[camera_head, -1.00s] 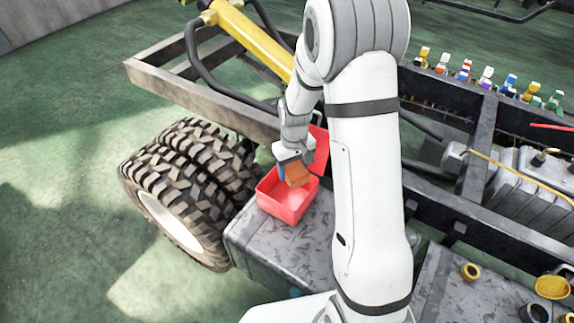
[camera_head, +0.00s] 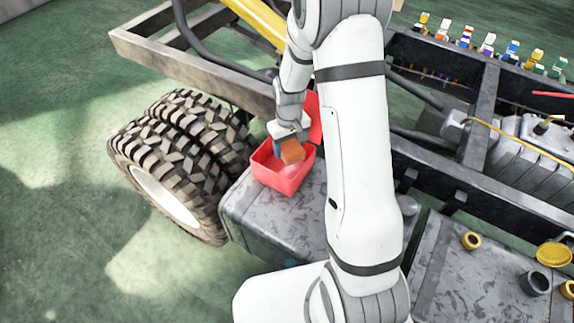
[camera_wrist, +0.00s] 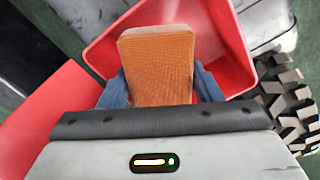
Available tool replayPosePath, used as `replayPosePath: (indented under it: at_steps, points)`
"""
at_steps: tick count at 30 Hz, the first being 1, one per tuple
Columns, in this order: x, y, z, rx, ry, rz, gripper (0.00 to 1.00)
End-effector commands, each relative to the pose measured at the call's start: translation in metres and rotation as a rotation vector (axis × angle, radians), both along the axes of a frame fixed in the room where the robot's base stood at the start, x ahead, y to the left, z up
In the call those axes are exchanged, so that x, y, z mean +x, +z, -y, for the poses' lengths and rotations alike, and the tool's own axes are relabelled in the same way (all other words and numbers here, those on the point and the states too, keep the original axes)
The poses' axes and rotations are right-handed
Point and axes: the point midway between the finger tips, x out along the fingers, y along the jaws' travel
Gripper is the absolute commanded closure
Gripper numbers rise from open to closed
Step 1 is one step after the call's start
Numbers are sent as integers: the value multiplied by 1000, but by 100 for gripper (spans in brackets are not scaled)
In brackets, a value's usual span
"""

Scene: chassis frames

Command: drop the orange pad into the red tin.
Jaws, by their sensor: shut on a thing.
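The orange pad (camera_head: 292,152) is held in my gripper (camera_head: 285,146) over the red tin (camera_head: 283,178). In the wrist view the orange pad (camera_wrist: 158,62) stands out between the two blue fingers of my gripper (camera_wrist: 158,88), which are shut on it. The red tin (camera_wrist: 226,52) lies beyond the pad with its open inside facing up. Its raised red lid (camera_head: 314,118) is behind the gripper in the head view. Part of the tin's inside is hidden by the pad and gripper.
The tin stands on a grey metal box (camera_head: 250,212) beside large treaded tyres (camera_head: 190,135). A dark chassis frame (camera_head: 440,175) runs behind. Several small rings and cups, such as a yellow cup (camera_head: 553,254), sit on another grey box at right.

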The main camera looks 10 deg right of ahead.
Motion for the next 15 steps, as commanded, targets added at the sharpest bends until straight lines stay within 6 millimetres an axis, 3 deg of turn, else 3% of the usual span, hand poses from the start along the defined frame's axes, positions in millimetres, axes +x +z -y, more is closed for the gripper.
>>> replayPosePath:
  at_steps: [1,2,3,10,15]
  points:
    - [0,0,0,0,0,0,63]
    - [0,0,0,0,0,0,40]
    - [0,0,0,0,0,0,37]
    - [0,0,0,0,-1,0,18]
    - [0,0,1,0,-1,0,16]
